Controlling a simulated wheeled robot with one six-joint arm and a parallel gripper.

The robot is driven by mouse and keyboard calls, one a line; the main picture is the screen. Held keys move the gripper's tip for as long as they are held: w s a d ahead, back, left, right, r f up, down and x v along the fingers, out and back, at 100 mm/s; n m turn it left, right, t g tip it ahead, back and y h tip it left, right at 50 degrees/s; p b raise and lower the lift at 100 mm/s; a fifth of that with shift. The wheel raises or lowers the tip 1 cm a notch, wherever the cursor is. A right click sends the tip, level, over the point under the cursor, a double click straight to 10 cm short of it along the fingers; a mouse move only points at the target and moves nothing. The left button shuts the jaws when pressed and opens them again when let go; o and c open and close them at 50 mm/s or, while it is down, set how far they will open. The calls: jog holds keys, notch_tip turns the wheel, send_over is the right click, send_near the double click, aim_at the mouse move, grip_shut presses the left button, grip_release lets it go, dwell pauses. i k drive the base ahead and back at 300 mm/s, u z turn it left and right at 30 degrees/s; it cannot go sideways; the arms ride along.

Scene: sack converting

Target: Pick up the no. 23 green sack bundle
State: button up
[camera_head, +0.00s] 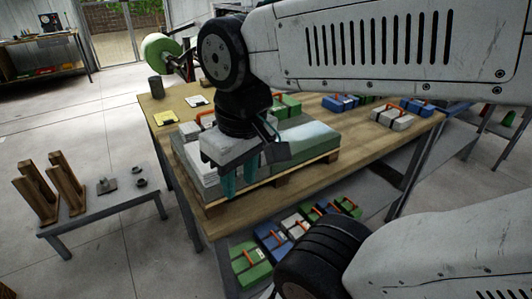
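Several green sack bundles with orange straps are in the head view, and no number 23 can be read on any. One green bundle (289,104) lies on the wooden table behind my gripper, partly hidden by the arm. Another green bundle (250,267) lies at the near left of the shelf under the table, and a further green bundle (347,206) is at that row's far end. My gripper (239,177) points down over the near side of the pallet stack. Its teal fingers look apart with nothing seen between them. It is away from the green bundles.
A pallet (328,157) with grey-green stacked sacks stands on the wooden table (412,141). Blue bundles (340,103) and a grey bundle (391,117) lie on its right. A low bench (110,213) with wooden stands is at left. Open floor lies beyond it.

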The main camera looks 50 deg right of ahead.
aim_at(364, 100)
jog(key=z, duration=3.45)
jog(key=i, duration=2.8)
jog(key=u, duration=3.2)
